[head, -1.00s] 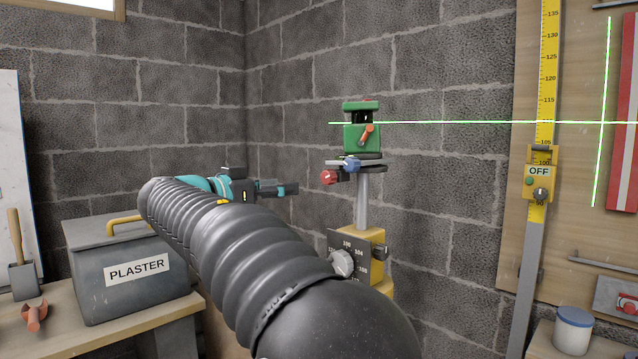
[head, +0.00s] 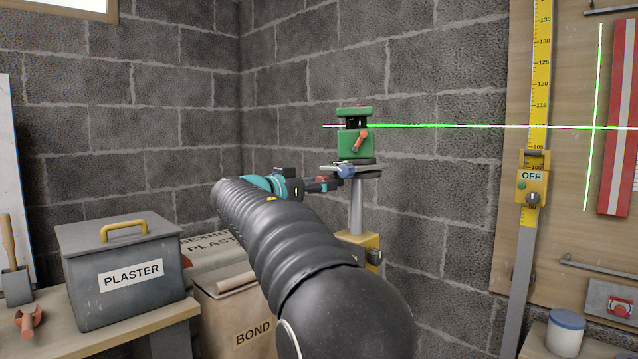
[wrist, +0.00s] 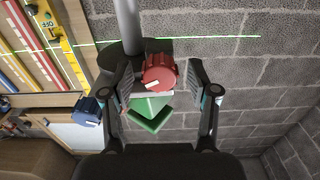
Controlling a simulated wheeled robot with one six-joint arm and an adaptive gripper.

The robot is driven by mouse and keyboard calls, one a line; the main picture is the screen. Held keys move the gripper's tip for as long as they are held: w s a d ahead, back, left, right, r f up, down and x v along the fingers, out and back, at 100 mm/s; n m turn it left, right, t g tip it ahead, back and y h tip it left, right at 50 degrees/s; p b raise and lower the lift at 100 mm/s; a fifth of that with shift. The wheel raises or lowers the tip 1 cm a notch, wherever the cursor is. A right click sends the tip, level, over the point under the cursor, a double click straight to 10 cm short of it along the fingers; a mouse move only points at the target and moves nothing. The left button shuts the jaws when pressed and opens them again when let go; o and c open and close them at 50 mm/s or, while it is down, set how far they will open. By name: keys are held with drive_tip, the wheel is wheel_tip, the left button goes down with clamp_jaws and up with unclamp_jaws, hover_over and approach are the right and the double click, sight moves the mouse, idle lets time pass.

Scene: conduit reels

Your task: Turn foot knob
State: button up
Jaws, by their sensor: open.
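The green laser level (head: 355,140) sits on a dark round plate on top of a grey post (head: 356,213). Below it are a red foot knob (head: 322,180) and a blue foot knob (head: 345,171). In the wrist view the red knob (wrist: 160,72) has a pale mark and lies between the fingers of my gripper (wrist: 161,80). The gripper is open, with a gap to the knob visible on each side. The blue knob (wrist: 86,111) is outside the left finger.
The post rises from a yellow housing (head: 362,247), partly hidden by my arm. A plaster bin (head: 125,265) stands at left, with bags (head: 245,305) beside it. A block wall (head: 440,200) is behind. A yellow measuring staff (head: 541,90) with a yellow OFF box (head: 531,187) stands at right.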

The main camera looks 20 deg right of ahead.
drive_tip(key=shift+w+d, duration=0.1)
drive_tip(key=shift+d, duration=0.1)
clamp_jaws()
drive_tip(key=shift+n, duration=0.3)
drive_tip(key=shift+n+b, duration=0.55)
drive_tip(key=shift+n, duration=2.15)
